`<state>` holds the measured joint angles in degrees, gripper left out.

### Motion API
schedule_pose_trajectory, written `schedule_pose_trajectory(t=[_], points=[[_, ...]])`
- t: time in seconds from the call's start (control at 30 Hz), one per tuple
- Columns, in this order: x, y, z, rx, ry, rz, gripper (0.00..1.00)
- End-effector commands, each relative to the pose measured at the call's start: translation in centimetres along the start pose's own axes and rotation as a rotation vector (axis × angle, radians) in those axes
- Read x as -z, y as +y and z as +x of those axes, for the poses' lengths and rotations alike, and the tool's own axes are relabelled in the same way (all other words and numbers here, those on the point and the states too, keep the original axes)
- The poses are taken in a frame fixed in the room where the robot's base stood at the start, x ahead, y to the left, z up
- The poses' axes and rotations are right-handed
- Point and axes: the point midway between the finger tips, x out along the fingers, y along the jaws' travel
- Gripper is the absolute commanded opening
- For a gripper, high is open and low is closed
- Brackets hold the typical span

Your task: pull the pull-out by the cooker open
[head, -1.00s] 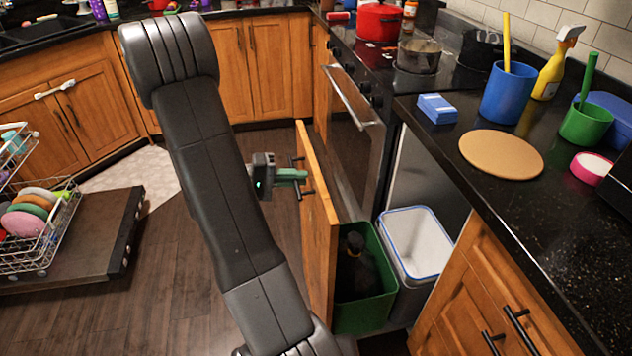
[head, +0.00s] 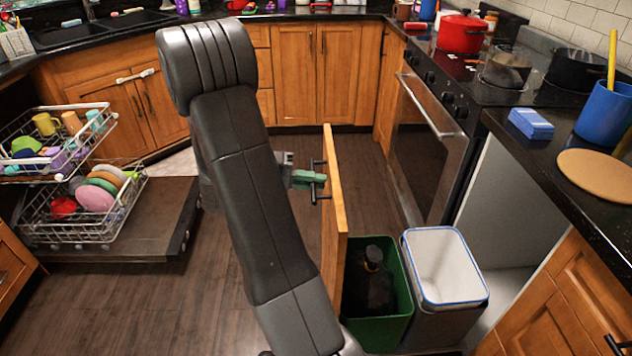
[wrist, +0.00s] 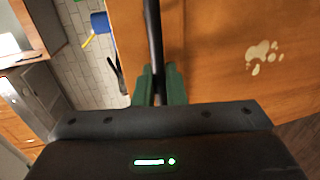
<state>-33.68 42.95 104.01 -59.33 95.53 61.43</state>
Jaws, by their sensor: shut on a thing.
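The pull-out by the cooker stands out from its cabinet. Its wooden front panel (head: 336,215) is seen nearly edge-on in the head view. Behind the panel are a green bin (head: 384,325) with a dark bottle in it and a grey bin (head: 445,290) with a white liner. My gripper (head: 310,181) is shut on the black bar handle (head: 318,165) on the panel's outer face. In the wrist view the green fingers (wrist: 159,85) lie either side of the handle (wrist: 153,40). A pale paw-shaped mark shows on the panel. My arm hides part of the floor.
The cooker (head: 435,130) stands behind the pull-out at the right, with pots on top. An open dishwasher (head: 135,225) with loaded racks is at the left. Bare dark floor lies between it and the panel.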

Motion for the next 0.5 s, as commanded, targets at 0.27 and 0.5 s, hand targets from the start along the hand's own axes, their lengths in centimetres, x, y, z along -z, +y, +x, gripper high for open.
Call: schedule_pose_trajectory(t=[0.27,0.5], points=[[-0.02,-0.09,0.01,0.001,-0.001,-0.001,0.0],[0.0,-0.05,0.0,0.001,0.0,-0.001,0.27]])
